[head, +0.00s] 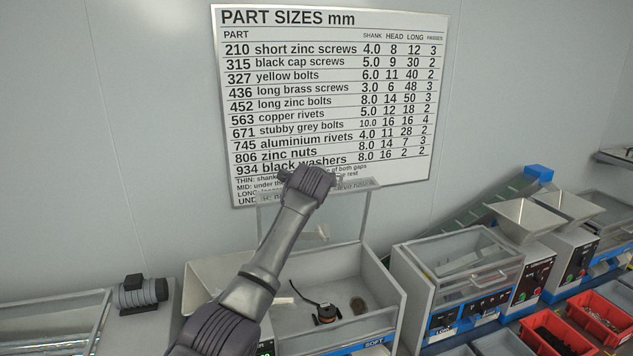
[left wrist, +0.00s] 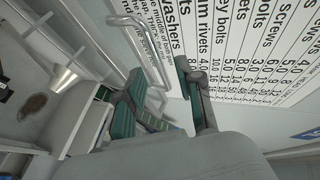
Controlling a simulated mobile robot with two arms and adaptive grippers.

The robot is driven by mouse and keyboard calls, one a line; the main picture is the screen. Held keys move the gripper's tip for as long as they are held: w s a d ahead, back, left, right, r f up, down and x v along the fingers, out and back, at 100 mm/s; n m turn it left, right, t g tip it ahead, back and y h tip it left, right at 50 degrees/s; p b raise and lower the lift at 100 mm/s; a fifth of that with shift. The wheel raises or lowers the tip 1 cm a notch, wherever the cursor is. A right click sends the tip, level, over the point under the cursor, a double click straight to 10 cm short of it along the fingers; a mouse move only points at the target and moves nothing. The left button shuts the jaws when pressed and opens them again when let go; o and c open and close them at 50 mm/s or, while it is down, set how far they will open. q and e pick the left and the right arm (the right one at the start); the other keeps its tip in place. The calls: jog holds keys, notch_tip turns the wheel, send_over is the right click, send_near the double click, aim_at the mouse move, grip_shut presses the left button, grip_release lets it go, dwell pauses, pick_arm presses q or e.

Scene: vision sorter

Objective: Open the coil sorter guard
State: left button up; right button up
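The guard (head: 346,212) is a clear framed panel. It stands raised, nearly upright, at the back of the open-topped sorter (head: 392,310) with a "SOFT" label. My left gripper (head: 311,178) is at the guard's top edge, its fingers mostly hidden behind my wrist. In the left wrist view, the metal bar handle (left wrist: 128,20) reaches toward the space between the green-padded fingers (left wrist: 160,72). The fingers are apart; I cannot tell whether they touch the handle. My right gripper is not in view.
A second sorter (head: 405,262) with its clear lid down stands to the right. Hoppers (head: 528,218), a green conveyor (head: 487,215) and red bins (head: 600,318) are further right. A wall chart (head: 440,100) hangs behind the guard. A grey motor (head: 140,292) sits at left.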

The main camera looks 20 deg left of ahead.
pick_arm(q)
jog(key=v, duration=0.7)
jog(key=shift+s, duration=0.35)
jog(key=shift+d, duration=0.1)
